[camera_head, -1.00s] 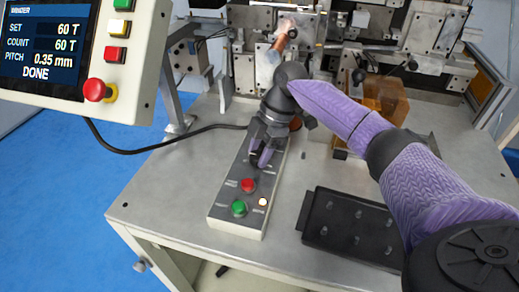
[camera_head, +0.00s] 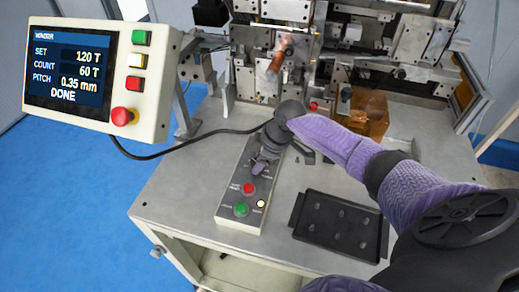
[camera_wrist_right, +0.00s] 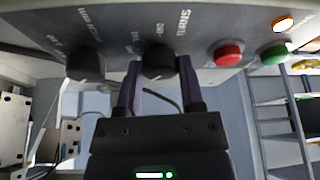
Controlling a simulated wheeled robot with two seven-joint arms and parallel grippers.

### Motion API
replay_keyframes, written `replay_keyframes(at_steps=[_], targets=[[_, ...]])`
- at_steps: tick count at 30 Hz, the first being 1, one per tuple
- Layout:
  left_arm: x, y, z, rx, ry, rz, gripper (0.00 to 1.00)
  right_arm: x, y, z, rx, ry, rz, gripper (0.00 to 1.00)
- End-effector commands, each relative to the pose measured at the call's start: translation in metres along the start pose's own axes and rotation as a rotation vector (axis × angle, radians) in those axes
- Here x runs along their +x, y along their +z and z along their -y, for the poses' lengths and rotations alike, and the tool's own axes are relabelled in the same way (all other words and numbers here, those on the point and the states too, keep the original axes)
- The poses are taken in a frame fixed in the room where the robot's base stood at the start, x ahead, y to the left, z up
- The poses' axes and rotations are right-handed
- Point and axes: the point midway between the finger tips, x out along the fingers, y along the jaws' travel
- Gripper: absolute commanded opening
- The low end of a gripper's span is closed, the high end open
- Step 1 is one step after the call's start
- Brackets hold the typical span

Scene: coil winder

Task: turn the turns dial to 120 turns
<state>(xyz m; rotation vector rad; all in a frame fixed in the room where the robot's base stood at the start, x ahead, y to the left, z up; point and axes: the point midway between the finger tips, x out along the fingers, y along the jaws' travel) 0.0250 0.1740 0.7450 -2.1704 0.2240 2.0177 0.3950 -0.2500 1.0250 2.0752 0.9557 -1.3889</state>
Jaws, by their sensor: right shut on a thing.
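The turns dial (camera_wrist_right: 159,60) is a black knob on the grey control box (camera_head: 240,208), next to the printed word TURNS in the right wrist view. My right gripper (camera_head: 260,166) reaches down onto the box and hides the dial in the head view. In the right wrist view the gripper (camera_wrist_right: 160,80) has its two purple fingers on either side of the dial, shut on it. The winder screen (camera_head: 70,68) reads SET 120 T, COUNT 60 T, PITCH 0.35 mm and DONE. My left gripper is not in view.
A second black knob (camera_wrist_right: 85,66) sits beside the turns dial. Red (camera_head: 249,188) and green (camera_head: 241,210) buttons are nearer the box's front end. A black tray (camera_head: 338,228) lies to the right. The winder machine (camera_head: 330,50) stands behind.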

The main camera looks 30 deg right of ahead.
Motion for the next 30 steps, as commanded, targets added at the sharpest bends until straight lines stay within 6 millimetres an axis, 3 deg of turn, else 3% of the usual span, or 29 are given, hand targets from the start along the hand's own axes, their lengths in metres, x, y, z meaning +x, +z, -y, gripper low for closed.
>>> replay_keyframes(at_steps=[9,26,27,30], targets=[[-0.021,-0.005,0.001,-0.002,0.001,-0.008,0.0,-0.002,-0.002,0.001,0.116,0.049,-0.004,0.0],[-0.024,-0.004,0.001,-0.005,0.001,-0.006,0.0,-0.001,-0.001,0.0,0.144,0.063,-0.003,0.0],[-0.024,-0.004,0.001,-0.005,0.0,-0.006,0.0,-0.001,-0.001,0.0,0.144,0.063,-0.003,0.53],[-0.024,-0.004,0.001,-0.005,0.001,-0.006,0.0,-0.001,-0.001,0.0,0.143,0.063,-0.003,0.74]])
